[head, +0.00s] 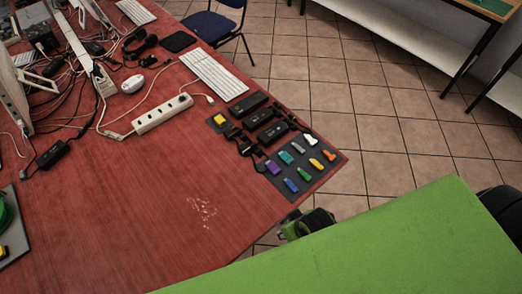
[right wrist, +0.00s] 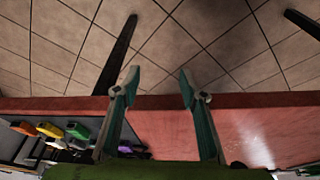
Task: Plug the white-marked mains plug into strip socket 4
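The white power strip (head: 160,114) lies on the red table, with several dark socket openings along its top. Its socket numbers are too small to read. A small white-marked piece (head: 310,140) lies at the far edge of a grey mat at the table's corner; I cannot tell whether it is the mains plug. My right gripper (right wrist: 159,82) is open and empty in the right wrist view, with its two fingers apart near the table's edge and the tiled floor beyond. A green and black part of my right arm shows below the table edge in the head view. My left gripper is not in view.
Coloured pieces fill the grey mat (head: 275,183), beside black adapters (head: 272,133) with cables. A white keyboard (head: 214,75), a mouse (head: 132,84) and tangled cables lie further back. The table's front middle (head: 130,220) is clear. A blue chair (head: 208,27) stands behind.

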